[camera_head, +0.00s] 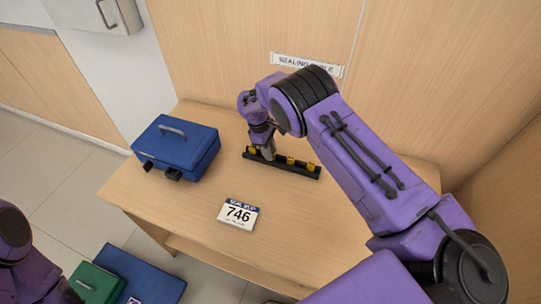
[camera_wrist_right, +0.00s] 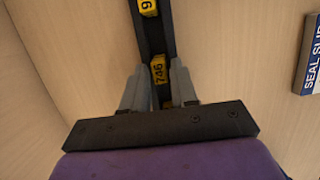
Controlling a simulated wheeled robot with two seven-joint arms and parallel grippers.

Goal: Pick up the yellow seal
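A black rack (camera_head: 300,170) on the table holds small yellow seals in a row. One yellow seal (camera_head: 290,161) is in the middle and another (camera_head: 311,167) near the right end. My right gripper (camera_head: 264,148) points down at the rack's left end, partly hiding the seal there. In the right wrist view, the yellow seal marked 746 (camera_wrist_right: 158,72) lies between the fingers of my right gripper (camera_wrist_right: 159,70). The fingers stand apart, with gaps seen beside the seal. Another yellow seal (camera_wrist_right: 148,7) is farther along the rack. My left gripper is out of view.
A seal slip (camera_head: 238,214) reading 746 lies in front of the rack; its edge shows in the wrist view (camera_wrist_right: 311,60). A blue box (camera_head: 178,142) stands at the table's left. Wood panels close the back and right. Blue and green cases (camera_head: 140,275) are at lower left.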

